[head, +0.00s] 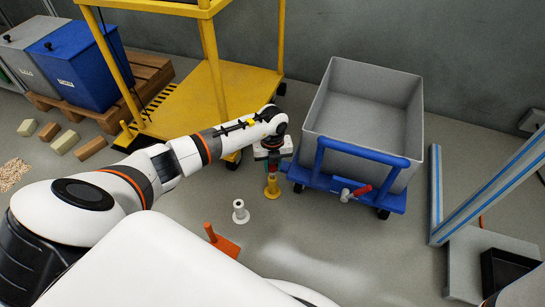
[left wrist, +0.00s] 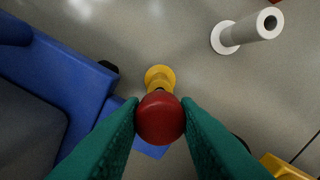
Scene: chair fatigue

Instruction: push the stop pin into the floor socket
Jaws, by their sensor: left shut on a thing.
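The stop pin's red ball knob (left wrist: 160,118) is between the green fingers of my left gripper (left wrist: 161,122) in the left wrist view. The gripper is shut on it. A yellow flanged floor piece (left wrist: 160,77), likely the floor socket, shows just beyond the knob. The knob hides most of the pin's shaft, so I cannot tell how deep it sits. In the head view my left gripper (head: 271,163) is right above the yellow floor piece (head: 272,188). My right gripper is not in view.
A white hollow post (head: 240,211) stands close by; its dark open top shows in the left wrist view (left wrist: 258,25). A blue cart with a grey bin (head: 362,105) is just right. A yellow platform frame (head: 190,100) stands behind left.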

